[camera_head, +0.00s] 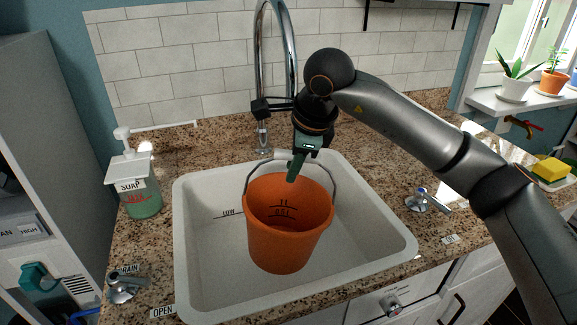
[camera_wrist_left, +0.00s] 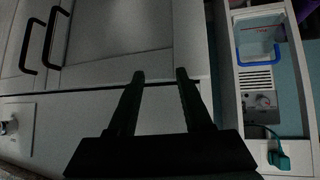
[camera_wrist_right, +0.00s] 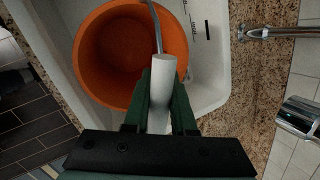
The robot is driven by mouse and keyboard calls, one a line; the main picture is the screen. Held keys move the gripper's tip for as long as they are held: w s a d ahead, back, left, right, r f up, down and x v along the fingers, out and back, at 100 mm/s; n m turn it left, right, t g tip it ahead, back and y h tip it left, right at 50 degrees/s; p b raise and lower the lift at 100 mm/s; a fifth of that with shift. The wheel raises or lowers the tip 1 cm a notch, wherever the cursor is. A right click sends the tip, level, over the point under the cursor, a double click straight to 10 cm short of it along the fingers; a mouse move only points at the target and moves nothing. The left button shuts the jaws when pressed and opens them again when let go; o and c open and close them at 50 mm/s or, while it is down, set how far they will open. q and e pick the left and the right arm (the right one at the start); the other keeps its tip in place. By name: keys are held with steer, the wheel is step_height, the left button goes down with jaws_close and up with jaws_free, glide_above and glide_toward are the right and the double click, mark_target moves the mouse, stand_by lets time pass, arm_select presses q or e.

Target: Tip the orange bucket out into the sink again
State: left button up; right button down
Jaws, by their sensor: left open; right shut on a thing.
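The orange bucket (camera_head: 284,245) hangs or stands upright inside the white sink (camera_head: 208,262); I cannot tell whether its base touches the sink floor. Its inner wall carries level marks, and no liquid is clearly visible in it. My right gripper (camera_head: 298,165) is above the bucket's back rim, shut on the white grip of its wire handle. The right wrist view shows the bucket (camera_wrist_right: 112,78) below and the white grip (camera_wrist_right: 160,88) between the fingers. My left gripper (camera_wrist_left: 158,76) is open and empty, facing cabinet fronts; it is outside the head view.
A tall chrome faucet (camera_head: 288,60) rises behind the sink, near my right gripper. A soap dispenser (camera_head: 138,190) stands left on the granite counter. A drain lever (camera_head: 122,287) sits front left, a tap handle (camera_head: 424,200) right. A yellow sponge (camera_head: 551,169) lies far right.

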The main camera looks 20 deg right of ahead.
mark_target(287, 151)
steer(key=shift+a+r+p, duration=0.1)
steer(key=shift+r+p, duration=0.45)
steer(key=shift+r, duration=0.3)
steer(key=shift+r+p, duration=0.25)
steer(key=shift+p, duration=0.15)
steer(key=shift+w+a+r+h+p, duration=0.1)
steer(key=shift+a+r+h+p, duration=0.15)
steer(key=shift+p, duration=0.2)
steer(key=shift+a+r+h+p, duration=0.15)
steer(key=shift+r+h+p, duration=0.2)
steer(key=shift+r+p, duration=0.4)
arm_select(q)
steer(key=r, duration=0.3)
steer(key=a+r, duration=0.1)
steer(key=shift+s+r, duration=0.25)
steer(key=shift+s, duration=0.1)
arm_select(e)
steer(key=shift+w, duration=0.1)
arm_select(q)
steer(key=shift+d, duration=0.1)
